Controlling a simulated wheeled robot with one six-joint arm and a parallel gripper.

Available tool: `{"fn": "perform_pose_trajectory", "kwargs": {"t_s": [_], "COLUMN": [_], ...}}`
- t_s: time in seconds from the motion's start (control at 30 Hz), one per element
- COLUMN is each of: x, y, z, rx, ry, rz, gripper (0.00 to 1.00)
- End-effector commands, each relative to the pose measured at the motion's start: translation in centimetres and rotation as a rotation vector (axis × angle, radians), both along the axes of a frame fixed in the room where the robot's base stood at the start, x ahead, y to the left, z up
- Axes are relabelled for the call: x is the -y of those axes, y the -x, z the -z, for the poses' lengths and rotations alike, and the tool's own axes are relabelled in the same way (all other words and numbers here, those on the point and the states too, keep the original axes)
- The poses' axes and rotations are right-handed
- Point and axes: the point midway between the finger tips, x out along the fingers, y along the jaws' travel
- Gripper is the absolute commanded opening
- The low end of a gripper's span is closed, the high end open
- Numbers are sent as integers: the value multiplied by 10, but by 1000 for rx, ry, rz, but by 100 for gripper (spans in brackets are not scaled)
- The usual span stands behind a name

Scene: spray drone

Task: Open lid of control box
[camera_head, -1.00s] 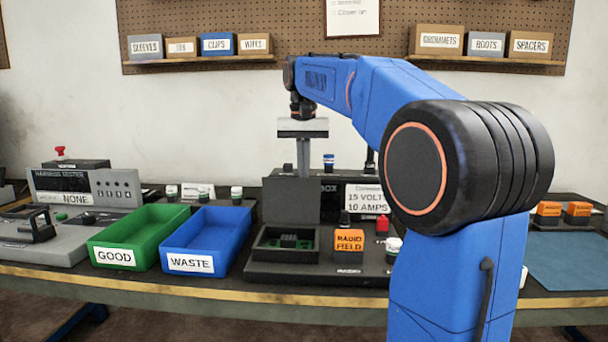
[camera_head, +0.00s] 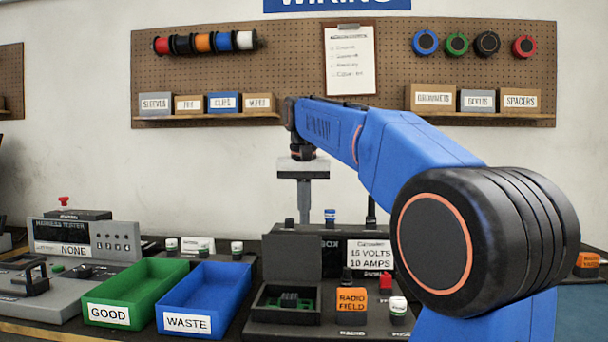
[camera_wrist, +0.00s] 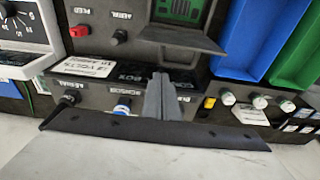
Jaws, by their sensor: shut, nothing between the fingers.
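The control box (camera_head: 262,331) is a dark unit on the bench. Its lid (camera_head: 292,258) stands upright at the back of an open compartment, where a green circuit board (camera_head: 290,301) shows. In the wrist view the lid (camera_wrist: 178,38) is a dark flap beside the green board (camera_wrist: 180,10). My gripper (camera_head: 304,221) points down above and behind the lid's top edge, apparently clear of it. It is shut and empty; in the wrist view its fingers (camera_wrist: 161,80) are together near the box's lettered back panel.
A blue WASTE bin (camera_head: 188,322) and a green GOOD bin (camera_head: 108,314) stand left of the box. An orange RADIO FIELD block (camera_head: 351,300) and a red part (camera_head: 386,280) are right of the compartment. Knobs and small bottles stand behind.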

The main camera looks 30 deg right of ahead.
Motion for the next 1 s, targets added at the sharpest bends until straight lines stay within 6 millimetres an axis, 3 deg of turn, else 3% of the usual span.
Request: {"fn": "perform_pose_trajectory", "kwargs": {"t_s": [0.5, 0.73, 1.0], "x": [-9, -12, -13], "y": [12, 16, 18], "z": [-99, -124, -132], "rx": [2, 0, 0], "ry": [0, 0, 0], "rz": [-1, -1, -1], "gripper": [0, 0, 0]}}
